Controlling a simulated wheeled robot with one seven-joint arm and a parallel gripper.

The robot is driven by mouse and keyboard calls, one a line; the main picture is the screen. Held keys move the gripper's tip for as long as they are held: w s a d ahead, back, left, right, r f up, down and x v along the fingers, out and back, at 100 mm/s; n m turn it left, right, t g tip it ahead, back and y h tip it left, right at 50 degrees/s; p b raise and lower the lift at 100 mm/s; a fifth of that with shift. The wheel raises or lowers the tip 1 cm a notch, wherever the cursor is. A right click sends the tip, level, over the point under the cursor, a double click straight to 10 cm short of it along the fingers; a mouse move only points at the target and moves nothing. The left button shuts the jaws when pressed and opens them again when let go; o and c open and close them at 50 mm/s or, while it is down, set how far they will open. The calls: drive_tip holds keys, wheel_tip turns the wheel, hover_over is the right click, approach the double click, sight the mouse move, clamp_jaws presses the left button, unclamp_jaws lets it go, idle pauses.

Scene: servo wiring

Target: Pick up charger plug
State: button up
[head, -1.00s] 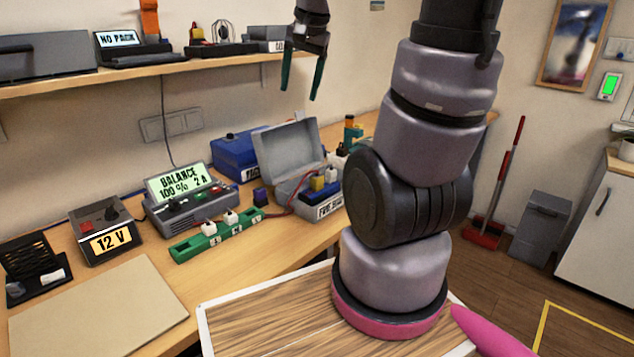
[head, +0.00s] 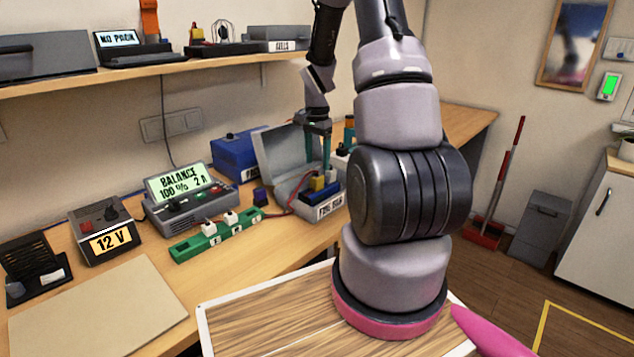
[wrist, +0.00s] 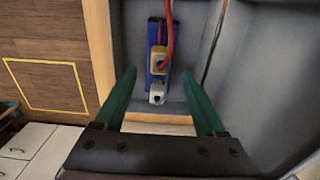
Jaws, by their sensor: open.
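A yellow plug (head: 317,182) with a red cable sits on a blue block (head: 322,192) inside the open grey case (head: 286,149). I take it for the charger plug, though no label on it is readable. A small white connector (head: 331,176) is beside it on the same block. In the wrist view the yellow plug (wrist: 158,60), white connector (wrist: 157,93) and blue block (wrist: 150,76) show between the green fingers. My gripper (head: 317,165) is open and empty, pointing down over the case. The wrist view also shows it open (wrist: 159,74). I see no finger contact with the plug.
The case wall and raised lid stand close around my fingers. A green strip with white plugs (head: 218,236) and a charger reading BALANCE (head: 178,184) are to the left. A blue box (head: 236,155) is behind. A shelf (head: 200,64) runs above.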

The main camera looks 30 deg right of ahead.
sight(317, 175)
drive_tip(key=shift+f, duration=3.2)
clamp_jaws()
